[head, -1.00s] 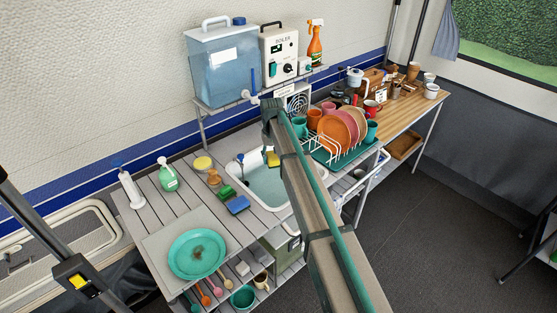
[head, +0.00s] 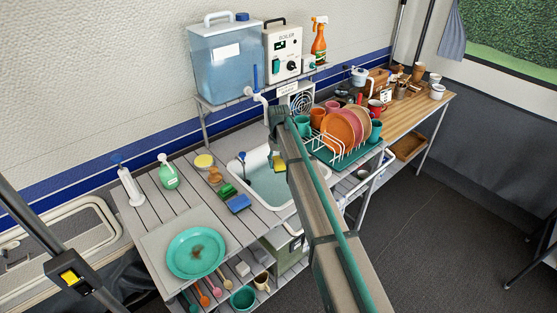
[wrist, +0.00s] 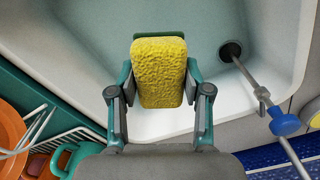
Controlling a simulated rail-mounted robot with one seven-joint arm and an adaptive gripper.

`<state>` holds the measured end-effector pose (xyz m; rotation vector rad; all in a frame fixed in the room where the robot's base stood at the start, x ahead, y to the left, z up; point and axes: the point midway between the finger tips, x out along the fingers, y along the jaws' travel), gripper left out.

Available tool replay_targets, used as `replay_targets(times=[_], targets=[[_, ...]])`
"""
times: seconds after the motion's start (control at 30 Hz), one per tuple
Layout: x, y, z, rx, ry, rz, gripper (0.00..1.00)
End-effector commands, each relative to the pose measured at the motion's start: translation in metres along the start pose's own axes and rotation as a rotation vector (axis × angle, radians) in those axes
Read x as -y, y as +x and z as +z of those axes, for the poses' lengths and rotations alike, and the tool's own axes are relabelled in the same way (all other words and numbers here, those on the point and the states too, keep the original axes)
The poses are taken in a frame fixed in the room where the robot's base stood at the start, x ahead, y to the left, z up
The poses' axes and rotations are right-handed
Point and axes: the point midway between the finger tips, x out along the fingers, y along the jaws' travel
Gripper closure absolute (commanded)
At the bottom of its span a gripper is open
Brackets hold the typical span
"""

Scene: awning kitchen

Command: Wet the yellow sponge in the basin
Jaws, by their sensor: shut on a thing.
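My gripper (wrist: 160,98) is shut on the yellow sponge (wrist: 159,72), with one finger on each side of it. In the wrist view the sponge is over the basin (wrist: 120,25), near its rim, with the drain hole to the right. In the head view the sponge (head: 279,164) shows beside my arm, over the right part of the basin (head: 257,183). The basin floor looks pale blue-green. I cannot tell whether the sponge touches water or the basin. My arm hides part of the basin in the head view.
A tap with a blue lever (head: 255,80) stands behind the basin under the water tank (head: 222,58). A dish rack (head: 343,148) with plates is to the right. Blue and green sponges (head: 238,203) lie left of the basin. A teal plate (head: 183,257) sits front left.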

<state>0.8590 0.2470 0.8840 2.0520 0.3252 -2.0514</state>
Motion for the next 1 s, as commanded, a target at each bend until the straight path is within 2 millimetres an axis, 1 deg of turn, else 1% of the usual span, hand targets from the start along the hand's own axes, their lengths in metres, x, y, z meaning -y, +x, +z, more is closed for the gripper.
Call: replay_targets(times=[0.03, 0.1, 0.7, 0.83, 1.0], targets=[[0.0, 0.007, 0.0, 0.0, 0.0, 0.0, 0.79], [0.0, 0.013, 0.0, 0.0, 0.0, 0.0, 0.79], [0.0, 0.067, 0.0, 0.001, 0.0, 0.0, 0.79], [0.0, 0.075, 0.0, 0.001, 0.0, 0.0, 0.79], [0.0, 0.08, 0.0, 0.0, 0.0, 0.0, 0.79]])
